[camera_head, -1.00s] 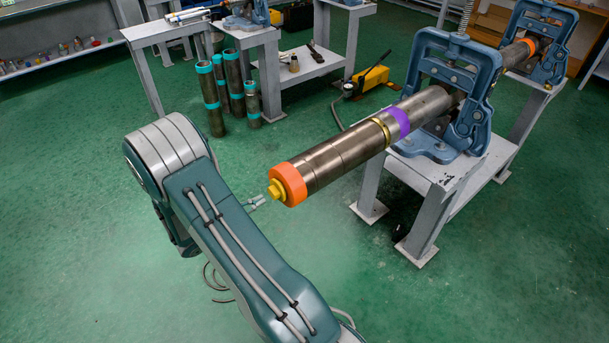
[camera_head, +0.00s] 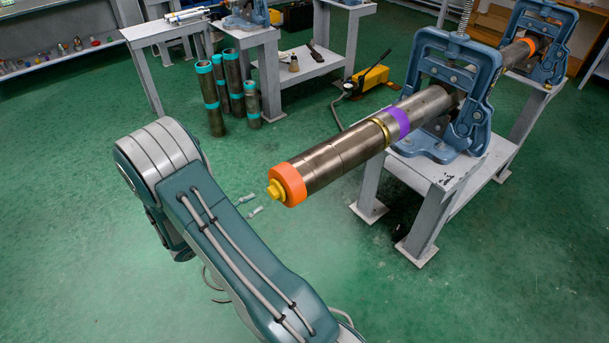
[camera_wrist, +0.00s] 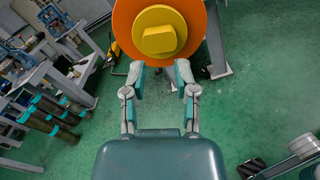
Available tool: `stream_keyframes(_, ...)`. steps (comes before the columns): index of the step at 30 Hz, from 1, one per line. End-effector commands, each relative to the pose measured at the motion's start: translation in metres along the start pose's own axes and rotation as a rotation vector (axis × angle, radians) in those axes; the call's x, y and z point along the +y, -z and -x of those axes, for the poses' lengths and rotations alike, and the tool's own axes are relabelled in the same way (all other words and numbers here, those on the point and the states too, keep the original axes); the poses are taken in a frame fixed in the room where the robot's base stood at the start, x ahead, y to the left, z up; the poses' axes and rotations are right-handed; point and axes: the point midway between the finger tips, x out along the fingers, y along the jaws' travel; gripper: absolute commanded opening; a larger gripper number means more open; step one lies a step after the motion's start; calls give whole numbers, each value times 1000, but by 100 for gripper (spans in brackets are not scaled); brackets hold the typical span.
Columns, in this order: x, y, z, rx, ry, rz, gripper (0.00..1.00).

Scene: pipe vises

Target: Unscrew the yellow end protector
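The yellow end protector (camera_head: 275,189) sits at the centre of the orange ring (camera_head: 290,184) on the near end of a long grey pipe (camera_head: 340,147). In the wrist view the yellow end protector (camera_wrist: 158,33) is a stepped round plug with a raised block in its middle, facing me. My gripper (camera_head: 251,205) is open and empty. Its two fingers stand apart in the wrist view (camera_wrist: 159,78), below the protector, and do not appear to touch it. In the head view the fingertips are just left of the protector.
A blue vise (camera_head: 450,85) on a grey stand (camera_head: 425,215) holds the pipe, with another vise (camera_head: 540,40) farther back. Several teal-banded pipes (camera_head: 211,100) stand on the floor near a grey bench (camera_head: 247,38). Green floor around the pipe's near end is clear.

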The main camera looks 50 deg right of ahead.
Motion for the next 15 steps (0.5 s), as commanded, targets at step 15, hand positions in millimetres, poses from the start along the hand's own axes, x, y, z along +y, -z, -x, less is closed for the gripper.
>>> stream_keyframes(15, 1, 1, 63, 2, -5, 0, 38)
